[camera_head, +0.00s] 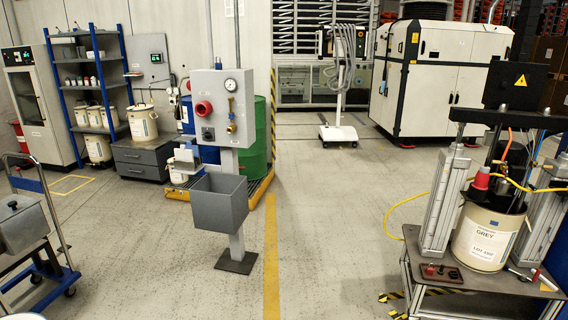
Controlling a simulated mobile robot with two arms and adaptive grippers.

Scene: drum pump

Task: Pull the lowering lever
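The drum pump stands at the right on a dark metal table (470,298). Two upright silver columns flank a cream drum (484,235) labelled GREY. A dark control block (440,272) with red and black parts is at the table's front left. Neither of my grippers is in view.
A grey post with a panel (221,105) and open bin (219,202) stands left of centre. A cart (36,230) is at the far left. A yellow hose (415,197) runs to the pump. The floor (330,220) between post and pump table is clear.

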